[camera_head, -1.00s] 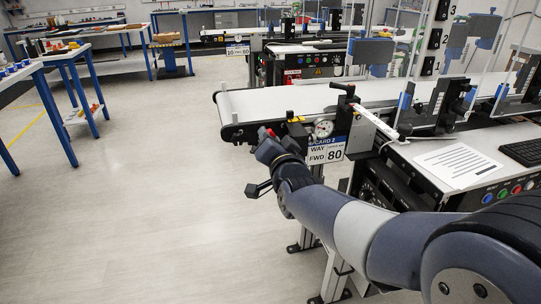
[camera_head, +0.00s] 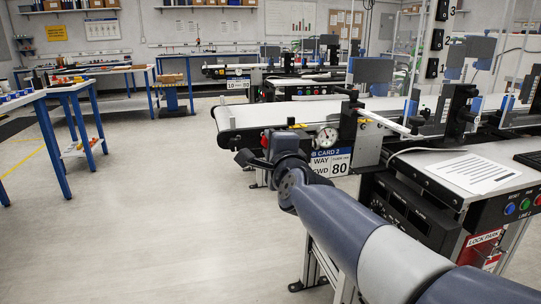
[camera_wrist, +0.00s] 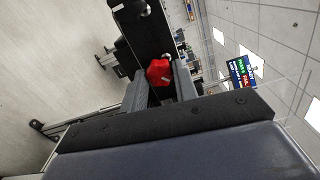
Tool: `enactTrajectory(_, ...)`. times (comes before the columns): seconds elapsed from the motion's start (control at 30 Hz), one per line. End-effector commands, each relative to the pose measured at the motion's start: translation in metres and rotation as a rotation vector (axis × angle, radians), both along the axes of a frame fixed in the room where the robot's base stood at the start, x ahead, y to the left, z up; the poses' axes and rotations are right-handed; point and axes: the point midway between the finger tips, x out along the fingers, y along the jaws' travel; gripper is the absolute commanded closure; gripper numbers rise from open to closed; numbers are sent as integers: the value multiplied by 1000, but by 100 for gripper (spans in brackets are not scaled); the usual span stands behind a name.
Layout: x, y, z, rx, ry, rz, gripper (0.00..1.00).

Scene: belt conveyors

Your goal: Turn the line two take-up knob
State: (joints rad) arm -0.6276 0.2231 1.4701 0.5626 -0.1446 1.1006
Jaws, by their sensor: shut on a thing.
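The line two conveyor (camera_head: 290,112) has a white belt that runs to the right. The red take-up knob (camera_wrist: 159,72) shows in the wrist view, faceted and with a pale mark, between the two grey fingers. My gripper (camera_wrist: 160,86) is shut on it. In the head view my gripper (camera_head: 262,154) is at the near side of the conveyor's left end, and only a sliver of red shows there. The arm hides most of the contact. A round dial gauge (camera_head: 327,138) is just right of the gripper.
A CARD 2 sign (camera_head: 331,162) hangs below the gauge, close to my arm. A control box with buttons (camera_head: 510,208) and a paper sheet (camera_head: 472,171) are to the right. A blue-legged bench (camera_head: 44,130) is at the left. The floor between is clear.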

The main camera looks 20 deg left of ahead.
Motion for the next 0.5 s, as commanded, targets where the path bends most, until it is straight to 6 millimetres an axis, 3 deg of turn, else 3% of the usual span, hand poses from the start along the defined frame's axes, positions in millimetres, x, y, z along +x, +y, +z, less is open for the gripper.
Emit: enactTrajectory(0.5,0,0,-1,262,161,-1,95)
